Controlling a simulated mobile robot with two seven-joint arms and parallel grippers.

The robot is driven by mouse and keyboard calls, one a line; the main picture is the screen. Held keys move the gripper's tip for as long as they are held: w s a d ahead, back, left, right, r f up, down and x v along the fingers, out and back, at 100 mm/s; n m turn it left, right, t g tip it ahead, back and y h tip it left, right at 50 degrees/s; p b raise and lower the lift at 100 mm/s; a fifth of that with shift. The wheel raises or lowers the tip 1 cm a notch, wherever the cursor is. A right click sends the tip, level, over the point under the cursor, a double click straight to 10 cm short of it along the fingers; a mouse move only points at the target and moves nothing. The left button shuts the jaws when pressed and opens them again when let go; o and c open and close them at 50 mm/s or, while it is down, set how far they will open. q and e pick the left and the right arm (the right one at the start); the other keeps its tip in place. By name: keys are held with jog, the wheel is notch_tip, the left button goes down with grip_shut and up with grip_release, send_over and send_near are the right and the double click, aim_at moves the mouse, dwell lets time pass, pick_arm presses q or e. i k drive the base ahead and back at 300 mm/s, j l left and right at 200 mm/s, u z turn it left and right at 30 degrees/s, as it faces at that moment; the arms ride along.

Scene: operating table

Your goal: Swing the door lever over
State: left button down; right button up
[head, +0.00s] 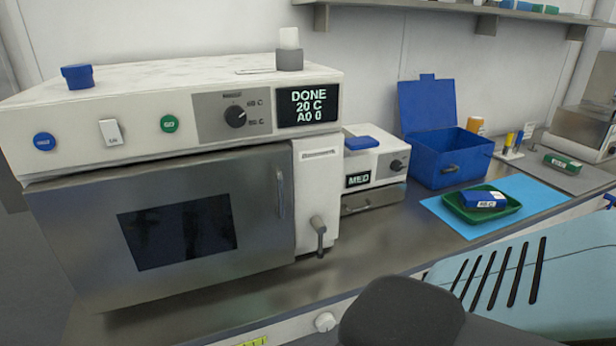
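The door lever (320,236) is a grey handle on the white panel just right of the steel door. It hangs down from its pivot, close to vertical. The steel door (262,225) of the white washer-like machine (75,122) looks shut. It has a dark window and a slim upright handle (280,194) near its right edge. The display (308,105) reads DONE, 20 C, A0 0. Neither gripper is in view. A dark rounded part at the bottom middle looks like one of my arm links, and nothing touches the lever.
A smaller white device (373,165) marked MED stands right of the machine. Beyond it are an open blue box (450,155) and a green tray (464,210) holding a blue pack (484,200). Bare steel counter (375,235) lies right of the lever.

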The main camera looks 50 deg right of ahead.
aim_at(317, 225)
jog(key=z, duration=1.65)
jog(key=l+u, duration=0.1)
jog(key=i+l, duration=0.1)
jog(key=i+u, duration=0.05)
jog(key=i, duration=0.05)
